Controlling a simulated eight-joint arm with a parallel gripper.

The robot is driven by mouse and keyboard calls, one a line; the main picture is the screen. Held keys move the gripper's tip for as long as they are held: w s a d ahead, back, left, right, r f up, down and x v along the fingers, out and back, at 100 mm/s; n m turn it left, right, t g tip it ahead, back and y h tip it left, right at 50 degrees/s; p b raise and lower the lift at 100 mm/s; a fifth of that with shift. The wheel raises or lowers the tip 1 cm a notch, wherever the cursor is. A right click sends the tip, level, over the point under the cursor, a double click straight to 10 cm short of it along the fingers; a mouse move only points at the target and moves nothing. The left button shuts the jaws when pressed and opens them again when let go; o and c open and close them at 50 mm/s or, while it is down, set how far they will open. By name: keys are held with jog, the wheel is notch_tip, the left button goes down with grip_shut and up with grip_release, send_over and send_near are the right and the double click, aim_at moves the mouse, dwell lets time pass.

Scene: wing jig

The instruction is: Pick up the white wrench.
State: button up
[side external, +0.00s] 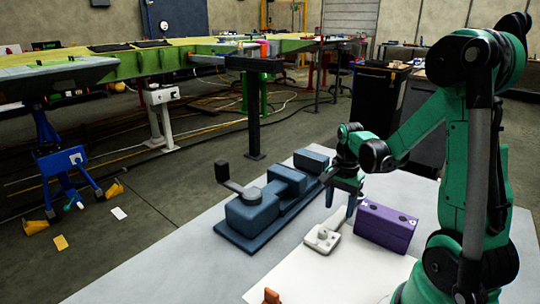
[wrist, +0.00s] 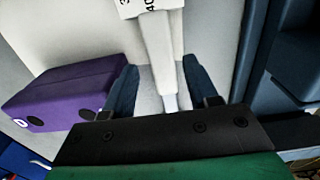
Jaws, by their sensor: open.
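The white wrench (side external: 322,240) lies on the pale work table, between the blue-grey vise and the purple block. In the wrist view its long narrow handle (wrist: 160,48) runs down from a wider end with dark printed marks. My gripper (side external: 342,203) is above the table, pointing down at the handle end of the wrench. In the wrist view my gripper (wrist: 162,84) is open, with one dark blue finger on each side of the handle and visible gaps. Whether the fingertips are level with the handle is hard to tell.
A purple block (side external: 386,228) with dark round marks stands close to the right of the wrench. A blue-grey vise (side external: 255,212) stands to the left. A small orange piece (side external: 271,297) is at the front edge of the picture.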

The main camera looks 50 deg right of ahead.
aim_at(337, 218)
jog(key=shift+f, duration=1.85)
grip_shut()
